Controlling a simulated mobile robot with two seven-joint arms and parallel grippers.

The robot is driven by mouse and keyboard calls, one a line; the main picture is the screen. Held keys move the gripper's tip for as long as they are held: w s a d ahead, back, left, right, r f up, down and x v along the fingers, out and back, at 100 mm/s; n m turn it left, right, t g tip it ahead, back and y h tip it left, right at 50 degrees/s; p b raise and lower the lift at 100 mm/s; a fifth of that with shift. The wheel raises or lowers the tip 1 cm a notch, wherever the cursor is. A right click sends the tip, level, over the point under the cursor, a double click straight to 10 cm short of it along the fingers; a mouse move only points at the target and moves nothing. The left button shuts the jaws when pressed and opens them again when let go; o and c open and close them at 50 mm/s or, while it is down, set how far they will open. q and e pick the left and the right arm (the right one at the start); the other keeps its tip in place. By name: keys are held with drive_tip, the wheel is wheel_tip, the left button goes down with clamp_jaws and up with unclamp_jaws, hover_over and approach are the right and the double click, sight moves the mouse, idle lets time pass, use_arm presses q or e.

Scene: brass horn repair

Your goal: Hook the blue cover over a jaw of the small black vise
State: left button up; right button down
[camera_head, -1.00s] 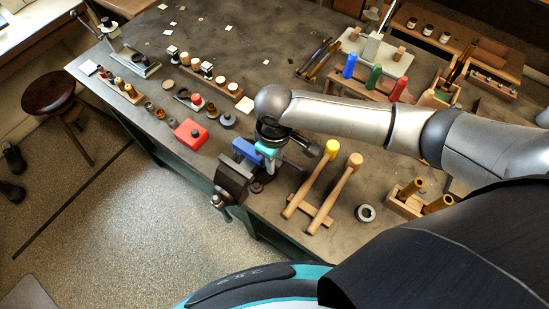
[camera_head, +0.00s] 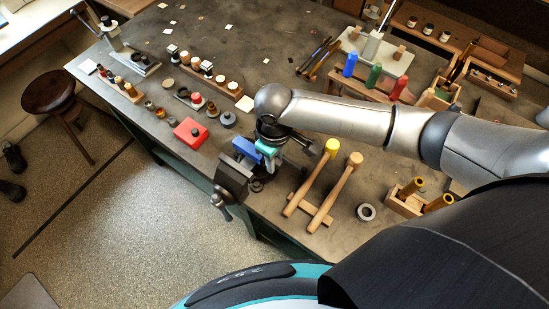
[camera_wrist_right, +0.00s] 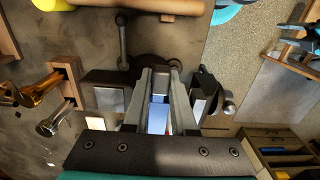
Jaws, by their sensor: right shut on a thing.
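The small black vise (camera_head: 232,174) is at the front edge of the bench. My right gripper (camera_head: 262,157) is over it, pointing down, in the head view. The blue cover (camera_head: 246,149) shows at the gripper, just above the vise jaws. In the right wrist view, the two grey fingers of my right gripper (camera_wrist_right: 161,82) are shut on the blue cover (camera_wrist_right: 158,118), between the dark vise parts (camera_wrist_right: 105,97) on either side. I cannot tell whether the cover touches or sits over a jaw. My left gripper is not in view.
Two mallets (camera_head: 322,190) lie on a wooden rest right of the vise. A red box (camera_head: 190,133) stands to its left. A metal ring (camera_head: 366,212) and a wooden holder (camera_head: 402,203) are farther right. Upright blue, green and red handles (camera_head: 374,78) stand behind my arm.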

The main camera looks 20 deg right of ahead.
drive_tip(key=c, duration=0.7)
unclamp_jaws()
drive_tip(key=shift+o, duration=0.2)
drive_tip(key=shift+r, duration=0.1)
wheel_tip(320, 180, up, 15)
drive_tip(key=shift+s, duration=0.15)
